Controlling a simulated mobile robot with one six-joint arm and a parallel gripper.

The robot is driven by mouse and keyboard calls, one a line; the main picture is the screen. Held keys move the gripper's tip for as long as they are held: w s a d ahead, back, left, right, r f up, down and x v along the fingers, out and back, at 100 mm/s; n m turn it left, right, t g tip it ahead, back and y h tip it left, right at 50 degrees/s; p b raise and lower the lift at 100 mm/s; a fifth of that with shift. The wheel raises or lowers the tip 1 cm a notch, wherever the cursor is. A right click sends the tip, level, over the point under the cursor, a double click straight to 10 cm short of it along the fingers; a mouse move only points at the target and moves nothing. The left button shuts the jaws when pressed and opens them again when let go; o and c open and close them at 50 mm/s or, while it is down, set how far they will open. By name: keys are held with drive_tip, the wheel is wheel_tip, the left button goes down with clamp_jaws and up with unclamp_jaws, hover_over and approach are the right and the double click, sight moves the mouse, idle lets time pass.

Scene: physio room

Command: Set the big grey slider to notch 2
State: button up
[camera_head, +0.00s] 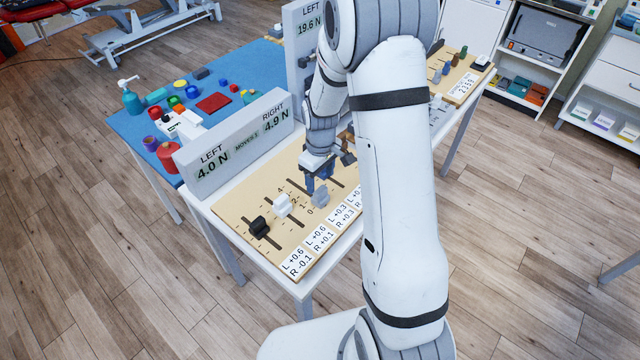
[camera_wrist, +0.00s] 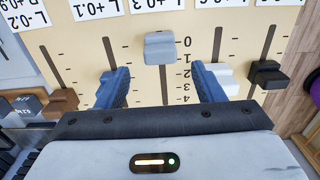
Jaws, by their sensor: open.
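The big grey slider (camera_wrist: 159,47) stands at the 0 end of its slot in the wrist view, level with the printed 0. In the head view the grey slider (camera_head: 320,198) is just in front of my gripper (camera_head: 320,176). My gripper also shows in the wrist view (camera_wrist: 162,80). Its blue fingers are open and empty, one to each side of the grey slider's slot. The slider shows centred between them, slightly beyond the fingertips; I cannot tell whether they touch. The notch scale beside the slot reads 0 to 4. The wooden board (camera_head: 240,197) holds the sliders.
A white slider (camera_head: 283,206) and a black slider (camera_head: 258,227) stand left of the grey one in the head view. A brown slider (camera_head: 348,158) is beyond it. A display (camera_head: 237,146) behind the board reads LEFT 4.0 N, RIGHT 4.9 N. Label cards (camera_head: 299,262) line the front edge.

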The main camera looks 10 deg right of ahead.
sight(320, 189)
drive_tip(key=shift+f+p, duration=0.45)
drive_tip(key=shift+f, duration=2.05)
drive_tip(key=shift+c, duration=0.2)
